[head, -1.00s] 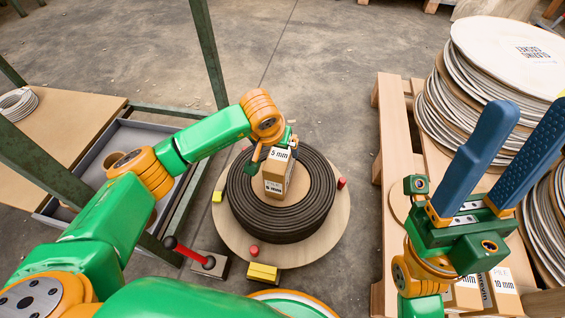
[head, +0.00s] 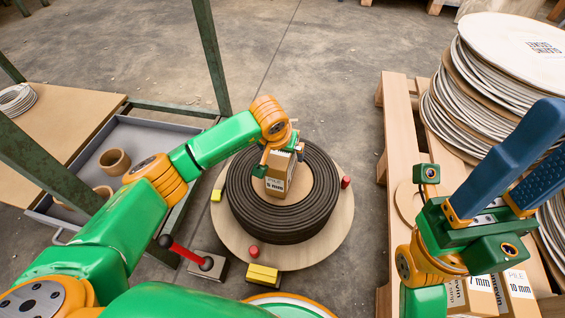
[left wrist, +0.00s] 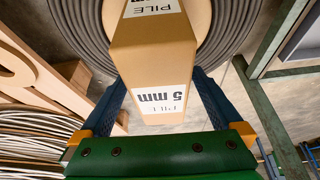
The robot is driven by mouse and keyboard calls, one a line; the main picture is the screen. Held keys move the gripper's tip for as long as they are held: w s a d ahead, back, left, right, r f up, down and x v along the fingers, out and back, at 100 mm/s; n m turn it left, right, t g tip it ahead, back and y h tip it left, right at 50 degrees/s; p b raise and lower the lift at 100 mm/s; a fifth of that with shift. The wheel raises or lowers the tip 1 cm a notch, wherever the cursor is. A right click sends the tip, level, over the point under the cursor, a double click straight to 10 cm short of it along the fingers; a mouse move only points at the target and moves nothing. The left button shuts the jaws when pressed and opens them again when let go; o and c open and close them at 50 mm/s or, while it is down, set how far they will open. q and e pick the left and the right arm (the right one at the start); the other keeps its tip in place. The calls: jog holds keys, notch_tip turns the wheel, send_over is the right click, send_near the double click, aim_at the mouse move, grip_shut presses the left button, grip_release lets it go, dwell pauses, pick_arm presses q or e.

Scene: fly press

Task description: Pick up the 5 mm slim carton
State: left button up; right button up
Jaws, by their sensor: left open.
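The 5 mm slim carton (head: 278,186) is a brown box with white labels, standing inside the dark coil (head: 243,205). My left gripper (head: 284,150) is over its upper end and hides much of its top. In the left wrist view the carton (left wrist: 152,50) lies between the two blue fingers, with "5 mm" facing the palm. The fingers are open, with a narrow visible gap on each side near the palm; contact farther along cannot be told. My right gripper (head: 540,150) is at the right, over the pallet side, fingers apart and empty.
The coil lies on a round wooden board (head: 232,240) with small red and yellow blocks around it. A red-handled lever (head: 187,252) is in front. At right, a pallet (head: 393,130) holds stacked discs (head: 470,105) and other cartons (head: 517,290). A green frame and grey tray (head: 150,135) stand left.

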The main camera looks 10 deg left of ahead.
pick_arm(q)
grip_shut()
dwell(0.3)
jog(key=shift+r, duration=0.1)
